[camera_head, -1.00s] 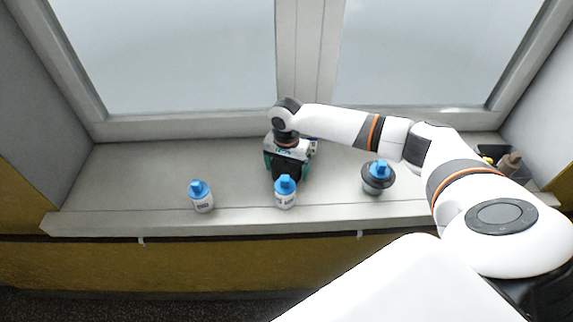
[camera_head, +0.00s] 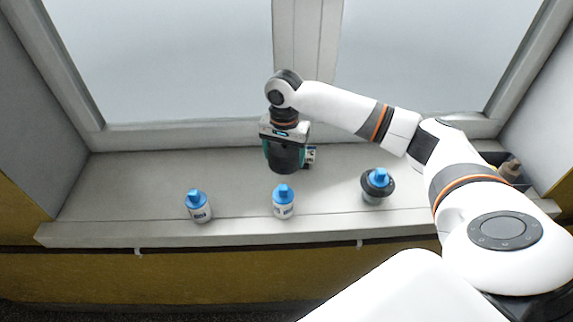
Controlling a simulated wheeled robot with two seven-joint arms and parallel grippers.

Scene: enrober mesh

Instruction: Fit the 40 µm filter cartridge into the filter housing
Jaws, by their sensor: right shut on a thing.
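My right gripper (camera_head: 285,160) hangs above the back of the sill, behind the middle bottle. Its teal fingers are shut on a dark rounded thing (camera_head: 286,155); I cannot tell exactly what it is. Two white cartridges with blue caps stand upright on the sill: one at the left (camera_head: 199,207), one in the middle (camera_head: 283,203). Their labels are too small to read. At the right, a dark grey ring-topped holder, seemingly the filter housing (camera_head: 371,198), has a blue-topped piece (camera_head: 379,176) upright in its centre. My left gripper is out of view.
The pale sill (camera_head: 130,185) has free room at the left and between the standing things. A small labelled object (camera_head: 310,156) shows behind my gripper. A dark tray with a brownish item (camera_head: 511,168) sits at the far right. The window frame (camera_head: 180,134) bounds the back.

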